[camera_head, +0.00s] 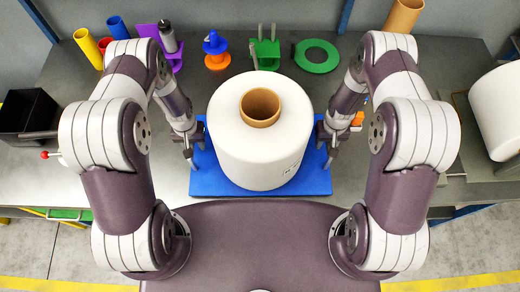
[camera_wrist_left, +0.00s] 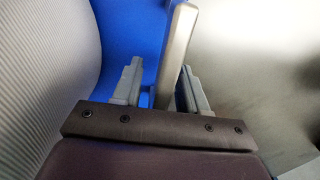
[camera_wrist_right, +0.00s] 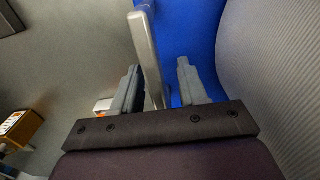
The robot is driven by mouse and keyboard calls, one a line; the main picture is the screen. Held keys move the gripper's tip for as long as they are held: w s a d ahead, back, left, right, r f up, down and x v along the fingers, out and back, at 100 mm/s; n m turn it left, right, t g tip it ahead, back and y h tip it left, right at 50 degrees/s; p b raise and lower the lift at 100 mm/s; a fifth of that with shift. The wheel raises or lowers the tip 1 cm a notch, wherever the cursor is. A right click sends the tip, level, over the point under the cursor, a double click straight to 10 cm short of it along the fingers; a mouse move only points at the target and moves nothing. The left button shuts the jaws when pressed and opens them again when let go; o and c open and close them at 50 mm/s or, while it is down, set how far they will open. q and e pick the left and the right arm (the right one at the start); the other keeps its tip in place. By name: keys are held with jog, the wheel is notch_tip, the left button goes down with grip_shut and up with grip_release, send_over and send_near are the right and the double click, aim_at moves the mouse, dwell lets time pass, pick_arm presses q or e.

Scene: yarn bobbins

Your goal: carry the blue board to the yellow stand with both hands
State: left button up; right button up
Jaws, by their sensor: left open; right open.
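The blue board (camera_head: 207,183) lies on the dark table in front of me, with a large white yarn bobbin (camera_head: 260,150) standing on it. My left gripper (camera_head: 190,148) is at the board's left side. In the left wrist view its open fingers (camera_wrist_left: 158,92) stand on either side of a grey metal handle (camera_wrist_left: 178,50). My right gripper (camera_head: 328,148) is at the board's right side. In the right wrist view its open fingers (camera_wrist_right: 158,90) stand on either side of another grey handle (camera_wrist_right: 145,55). I cannot make out a yellow stand for certain.
A black bin (camera_head: 28,115) stands at the left. Coloured tubes, a blue-orange piece (camera_head: 215,50), green parts and a green ring (camera_head: 317,56) line the back. Some bare table lies between board and bin.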

pick_arm(q)
jog(key=shift+f, duration=0.2)
pick_arm(e)
jog(key=shift+f, duration=0.2)
pick_arm(q)
jog(key=shift+s, duration=0.1)
grip_shut()
pick_arm(e)
grip_shut()
dwell(0.8)
